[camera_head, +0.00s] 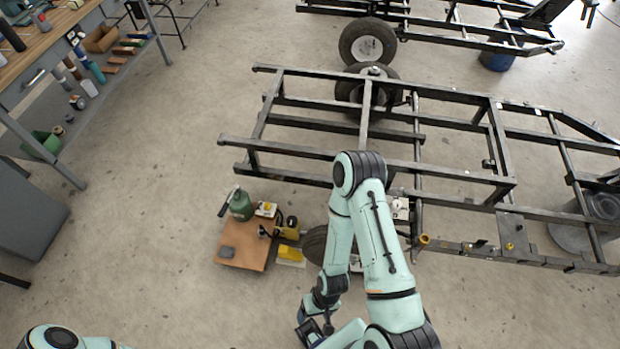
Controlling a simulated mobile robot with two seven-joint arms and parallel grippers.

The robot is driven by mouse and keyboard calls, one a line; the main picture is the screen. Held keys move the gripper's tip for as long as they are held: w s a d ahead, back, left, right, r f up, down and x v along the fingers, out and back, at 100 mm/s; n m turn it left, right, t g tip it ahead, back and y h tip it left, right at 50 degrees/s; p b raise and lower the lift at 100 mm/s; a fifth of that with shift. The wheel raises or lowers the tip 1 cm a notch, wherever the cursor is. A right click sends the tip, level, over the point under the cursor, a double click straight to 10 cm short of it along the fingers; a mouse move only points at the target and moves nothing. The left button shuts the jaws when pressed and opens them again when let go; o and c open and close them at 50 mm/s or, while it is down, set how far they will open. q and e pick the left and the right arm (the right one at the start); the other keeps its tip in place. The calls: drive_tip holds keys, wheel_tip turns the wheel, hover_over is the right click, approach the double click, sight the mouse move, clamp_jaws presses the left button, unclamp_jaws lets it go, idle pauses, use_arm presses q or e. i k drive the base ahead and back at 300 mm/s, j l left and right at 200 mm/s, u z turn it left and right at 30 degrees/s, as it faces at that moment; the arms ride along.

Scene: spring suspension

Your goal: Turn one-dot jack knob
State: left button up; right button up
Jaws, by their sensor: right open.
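My right arm comes up from the bottom and bends back down. Its dark gripper (312,331) is at the bottom edge, open and apart from the board and frame, partly cut off and too small to see fingers clearly. A small yellow and black device (290,228), possibly a jack, stands beside a low brown board (240,248). A white unit with a yellow knob (266,209) is behind it. Another white unit (400,208) sits at the frame, partly behind my arm. No dot marks are readable, so I cannot tell which is the one-dot jack. My left gripper is out of view.
A black steel trailer frame (460,174) fills the right, with a tyre (315,244) partly behind my arm. A workbench (40,50) is upper left. The floor left of the board is clear.

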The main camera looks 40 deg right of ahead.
sight(292, 221)
drive_tip(key=k+l+z, duration=0.1)
drive_tip(key=k+z, duration=0.2)
drive_tip(key=z, duration=0.2)
drive_tip(key=k+l+z, duration=0.25)
drive_tip(key=z, duration=0.25)
